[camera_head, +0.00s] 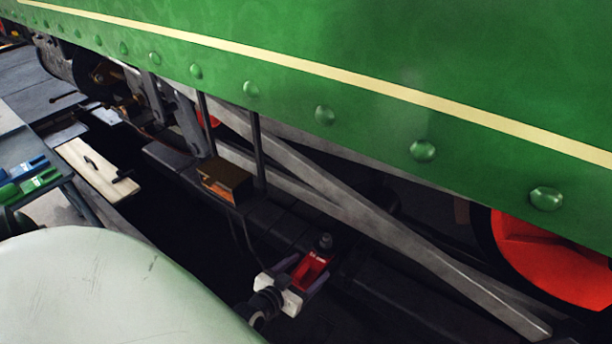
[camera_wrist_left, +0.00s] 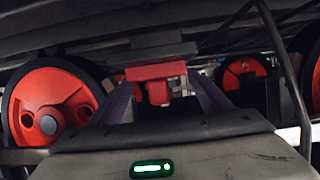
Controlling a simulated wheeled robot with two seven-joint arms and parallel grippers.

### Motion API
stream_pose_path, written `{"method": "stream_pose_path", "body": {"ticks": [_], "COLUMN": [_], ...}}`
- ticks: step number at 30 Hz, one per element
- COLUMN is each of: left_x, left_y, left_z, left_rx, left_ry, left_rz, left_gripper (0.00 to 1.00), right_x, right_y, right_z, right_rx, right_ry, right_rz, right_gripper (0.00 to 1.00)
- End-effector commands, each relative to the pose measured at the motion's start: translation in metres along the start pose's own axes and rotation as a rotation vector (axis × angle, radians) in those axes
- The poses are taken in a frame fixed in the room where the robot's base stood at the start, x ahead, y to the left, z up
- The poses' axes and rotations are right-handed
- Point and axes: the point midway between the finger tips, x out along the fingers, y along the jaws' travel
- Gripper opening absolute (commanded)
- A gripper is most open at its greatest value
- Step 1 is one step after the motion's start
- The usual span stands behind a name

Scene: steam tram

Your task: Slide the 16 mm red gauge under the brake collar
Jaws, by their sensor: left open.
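The red gauge (camera_head: 311,271) has small white marking on it. It sits low beside the tram, next to a dark round-topped part (camera_head: 325,241) that may belong to the brake collar; I cannot tell for certain. My left gripper (camera_head: 306,268) is open, with its purple-grey fingers on either side of the gauge. In the left wrist view the red gauge (camera_wrist_left: 151,73) shows between the spread fingers of my left gripper (camera_wrist_left: 163,92), just below a dark grey block (camera_wrist_left: 160,46). Whether the block touches it is unclear. My right gripper is not in view.
The green tram side (camera_head: 400,60) overhangs the work area. Diagonal grey bars (camera_head: 360,210) and a brass-coloured box (camera_head: 224,180) are nearby. A red wheel (camera_head: 550,255) is at right. Green (camera_head: 38,183) and blue (camera_head: 20,168) gauges lie on a table at left, near a wooden board (camera_head: 85,165).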

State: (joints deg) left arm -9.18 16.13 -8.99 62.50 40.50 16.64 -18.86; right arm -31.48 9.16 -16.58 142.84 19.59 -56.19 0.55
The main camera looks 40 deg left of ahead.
Motion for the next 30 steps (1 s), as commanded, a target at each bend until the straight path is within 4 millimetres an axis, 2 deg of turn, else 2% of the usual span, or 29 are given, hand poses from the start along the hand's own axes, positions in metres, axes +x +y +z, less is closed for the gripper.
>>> {"method": "stream_pose_path", "body": {"ticks": [4, 7, 9, 15, 21, 24, 30], "left_x": [-0.003, -0.012, -0.023, -0.064, -0.094, -0.101, -0.103], "left_y": [0.0, 0.0, 0.0, 0.0, 0.0, 0.0, 0.0], "left_z": [0.002, 0.0, -0.001, -0.002, -0.002, -0.001, 0.0], "left_rx": [0.0, 0.001, 0.001, 0.0, 0.0, -0.001, -0.001], "left_ry": [-0.005, -0.005, -0.007, -0.006, -0.002, -0.002, 0.0], "left_rz": [0.0, 0.0, 0.001, 0.001, 0.0, 0.0, 0.0], "left_gripper": [0.72, 0.72, 0.72, 0.72, 0.72, 0.72, 0.72], "right_x": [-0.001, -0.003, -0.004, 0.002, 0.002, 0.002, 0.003], "right_y": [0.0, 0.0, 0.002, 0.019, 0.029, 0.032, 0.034], "right_z": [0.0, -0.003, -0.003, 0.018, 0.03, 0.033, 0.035], "right_rx": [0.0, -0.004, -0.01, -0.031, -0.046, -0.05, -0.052], "right_ry": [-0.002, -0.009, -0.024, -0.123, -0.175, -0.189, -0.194], "right_rz": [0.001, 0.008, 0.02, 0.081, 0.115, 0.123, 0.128], "right_gripper": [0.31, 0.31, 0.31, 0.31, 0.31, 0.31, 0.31]}}
